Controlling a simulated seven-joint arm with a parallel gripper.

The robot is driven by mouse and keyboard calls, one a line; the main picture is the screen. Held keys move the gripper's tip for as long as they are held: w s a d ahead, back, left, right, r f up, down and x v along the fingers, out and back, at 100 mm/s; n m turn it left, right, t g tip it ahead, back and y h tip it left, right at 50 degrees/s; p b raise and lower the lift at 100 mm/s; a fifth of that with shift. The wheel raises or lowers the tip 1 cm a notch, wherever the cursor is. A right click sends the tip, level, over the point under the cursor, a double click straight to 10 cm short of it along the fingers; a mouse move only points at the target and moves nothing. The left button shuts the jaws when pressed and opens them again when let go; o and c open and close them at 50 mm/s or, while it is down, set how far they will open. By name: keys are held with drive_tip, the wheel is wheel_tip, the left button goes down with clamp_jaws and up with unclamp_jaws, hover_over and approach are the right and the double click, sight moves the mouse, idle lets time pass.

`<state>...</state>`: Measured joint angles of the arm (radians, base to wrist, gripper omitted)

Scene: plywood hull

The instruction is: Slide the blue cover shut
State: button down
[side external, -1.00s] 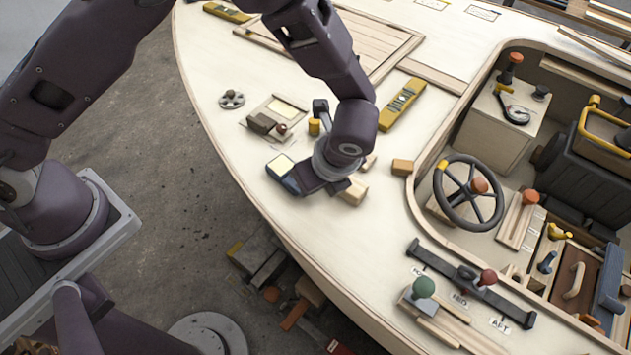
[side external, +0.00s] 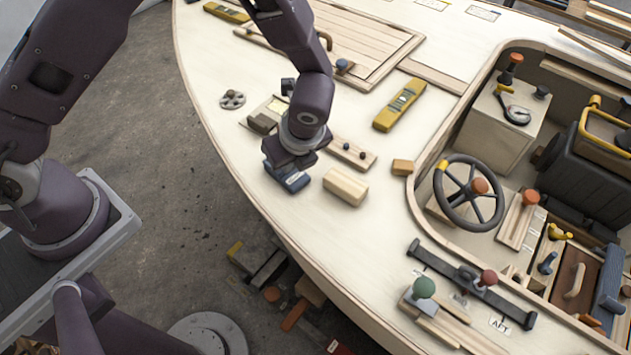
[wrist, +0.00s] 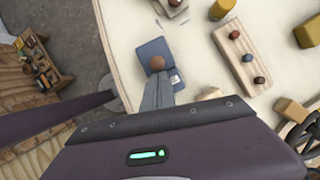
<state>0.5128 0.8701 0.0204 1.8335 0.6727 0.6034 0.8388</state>
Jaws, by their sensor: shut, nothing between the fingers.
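The blue cover (wrist: 152,48) shows in the wrist view with a round brown knob (wrist: 156,63) on it. A paler blue-grey part with small markings (wrist: 176,79) shows at its lower right. In the side view the blue unit (side external: 291,181) sits on the pale deck near its left edge, its top largely hidden by my wrist. My gripper (wrist: 158,79) is shut and empty, its fingertips close to the knob. I cannot tell whether they touch it. In the side view my gripper (side external: 290,158) is right over the blue unit.
A wooden block (side external: 345,186) lies just right of the blue unit. A strip with dark knobs (side external: 353,154) is behind it, and a small tan block (side external: 402,167) is farther right. A yellow level (side external: 400,104) lies beyond.

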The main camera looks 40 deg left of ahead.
drive_tip(key=d, duration=0.1)
drive_tip(key=s+d, duration=0.1)
drive_tip(key=d, duration=0.2)
drive_tip(key=shift+s+d+r, duration=0.15)
drive_tip(key=shift+s+r, duration=0.1)
drive_tip(key=v, duration=0.9)
drive_tip(key=s+a+r+n+h, duration=0.1)
drive_tip(key=s+a+r+n, duration=0.1)
drive_tip(key=a+r+n, duration=0.7)
drive_tip(key=s+a+r+n+t+h, duration=0.1)
drive_tip(key=s+a+r+n+t, duration=0.1)
drive_tip(key=s+r+n, duration=0.3)
drive_tip(key=s+a+r+n+t+h, duration=0.2)
drive_tip(key=s+a+r+n, duration=0.2)
drive_tip(key=s+n, duration=0.4)
drive_tip(key=shift+s+a+r, duration=0.35)
drive_tip(key=shift+s+r, duration=0.45)
drive_tip(key=shift+s, duration=0.25)
